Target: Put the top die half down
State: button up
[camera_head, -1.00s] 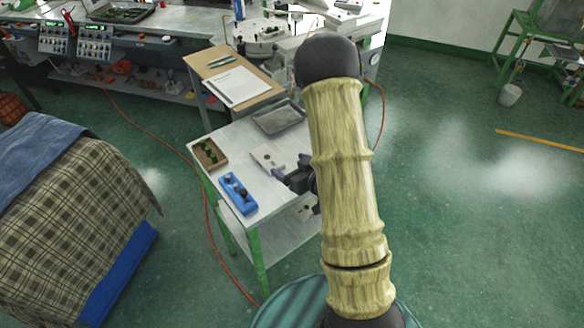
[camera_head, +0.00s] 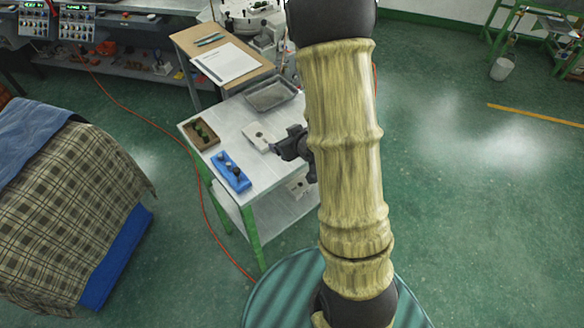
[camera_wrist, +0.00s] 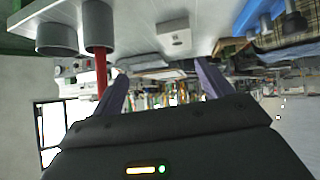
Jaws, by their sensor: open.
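A pale grey-white die block (camera_head: 257,135) with a dark round hole lies on the small white-topped table (camera_head: 234,112). It also shows in the wrist view (camera_wrist: 174,40), at the top middle. I cannot tell whether it is one die half or both. My gripper (camera_head: 277,149) is at the block's right side in the head view, partly hidden behind my arm. In the wrist view my gripper (camera_wrist: 163,88) has its two fingers wide apart with nothing between them. The block is apart from the fingers there.
A paper sheet (camera_head: 226,63) lies on a wooden-topped table behind. A plaid-covered piece (camera_head: 72,200) stands left.

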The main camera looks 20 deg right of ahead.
jog(key=s+a+r+m+g, duration=0.1)
jog(key=s+a+r+g, duration=0.1)
jog(key=s, duration=0.5)
jog(key=s+a+r+m+g+h, duration=0.1)
jog(key=s+a+r+g, duration=0.1)
jog(key=s+r+g, duration=0.3)
jog(key=s, duration=0.3)
jog(key=shift+a+m+g, duration=0.3)
jog(key=shift+a+m, duration=0.05)
jog(key=shift+m, duration=0.05)
